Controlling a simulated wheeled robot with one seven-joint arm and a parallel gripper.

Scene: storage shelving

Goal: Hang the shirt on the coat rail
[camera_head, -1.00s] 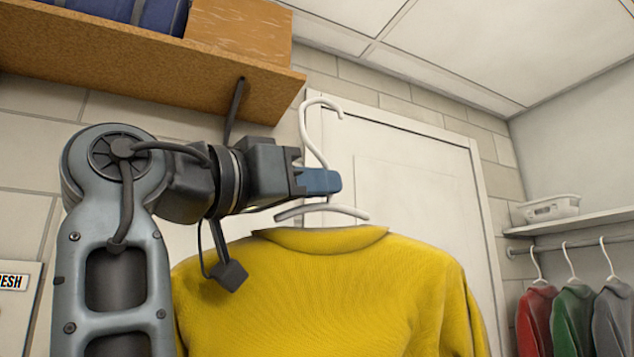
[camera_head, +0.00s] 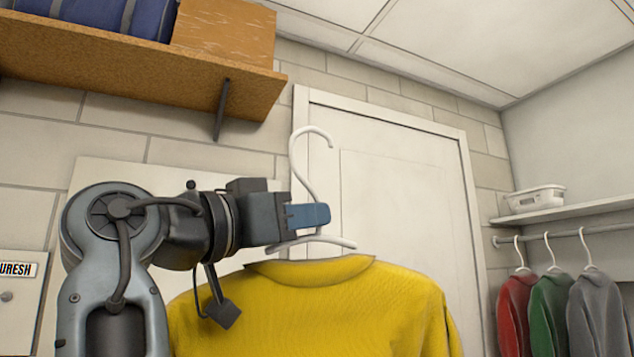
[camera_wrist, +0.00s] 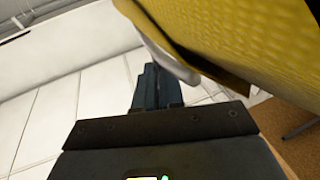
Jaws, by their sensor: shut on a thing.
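My gripper (camera_head: 312,216) is shut on the neck of a white hanger (camera_head: 300,165), just below its hook. The yellow shirt (camera_head: 320,305) hangs from this hanger, upright, with its lower part out of view. In the wrist view the shirt (camera_wrist: 235,40) fills the upper right, and the gripper fingers (camera_wrist: 152,85) are closed beside the pale hanger (camera_wrist: 170,60). The coat rail (camera_head: 560,234) is at the far right under a white shelf, well apart from the held hanger.
Red (camera_head: 514,310), green (camera_head: 550,310) and grey (camera_head: 595,310) shirts hang on the rail. A wooden shelf (camera_head: 130,75) is at the upper left. A white door (camera_head: 400,190) is behind the shirt.

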